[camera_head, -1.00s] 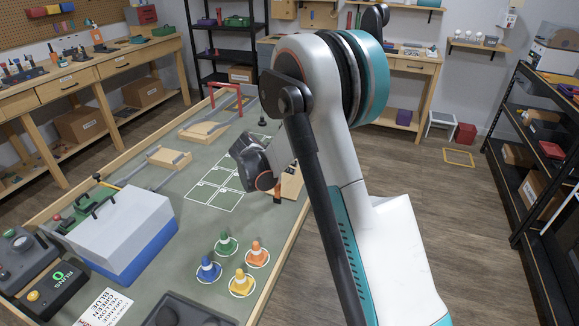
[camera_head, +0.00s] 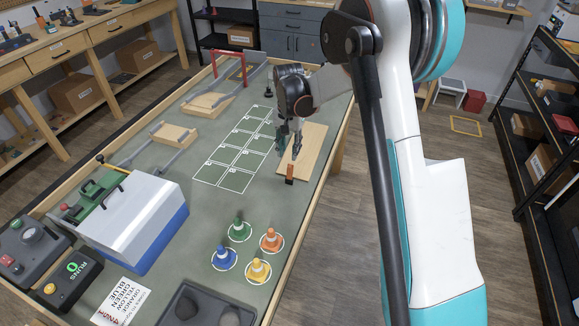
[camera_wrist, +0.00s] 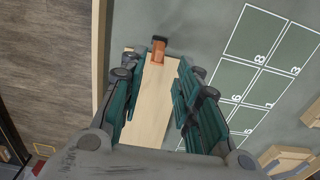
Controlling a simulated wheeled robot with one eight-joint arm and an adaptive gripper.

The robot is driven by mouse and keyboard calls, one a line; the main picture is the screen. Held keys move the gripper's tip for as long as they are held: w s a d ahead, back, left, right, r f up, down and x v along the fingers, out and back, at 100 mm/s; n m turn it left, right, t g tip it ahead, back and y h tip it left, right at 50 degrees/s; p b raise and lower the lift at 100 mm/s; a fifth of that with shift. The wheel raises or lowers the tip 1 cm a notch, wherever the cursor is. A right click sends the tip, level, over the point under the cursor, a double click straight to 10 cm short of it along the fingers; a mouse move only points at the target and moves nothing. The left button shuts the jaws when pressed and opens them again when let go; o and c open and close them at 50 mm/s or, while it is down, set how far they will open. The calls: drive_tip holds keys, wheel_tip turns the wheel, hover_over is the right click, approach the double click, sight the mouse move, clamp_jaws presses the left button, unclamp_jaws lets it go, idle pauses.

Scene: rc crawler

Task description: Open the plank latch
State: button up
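A light wooden plank (camera_head: 313,149) lies near the table's right edge in the head view. An orange block with a dark part (camera_head: 290,174), which looks like the latch, stands at the plank's near end. In the wrist view the plank (camera_wrist: 148,112) shows between my fingers, and the orange latch (camera_wrist: 158,50) sits just beyond the fingertips at the top. My gripper (camera_head: 287,140) points down over the plank's left side. In the wrist view its fingers (camera_wrist: 157,75) are spread wide with nothing held. Part of the plank is hidden by my gripper.
Left of the plank is a numbered grid (camera_head: 240,150). Several coloured cones (camera_head: 270,240) stand nearer. A white and blue box (camera_head: 135,222) sits at left. Wooden ramps (camera_head: 207,105) and a red gate (camera_head: 228,62) are farther back. The table's wooden rim (camera_head: 330,150) is close on the right.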

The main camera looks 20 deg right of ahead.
sight(289, 167)
wheel_tip(289, 167, down, 7)
drive_tip(key=shift+f+b, duration=0.2)
drive_tip(key=shift+b, duration=0.8)
clamp_jaws()
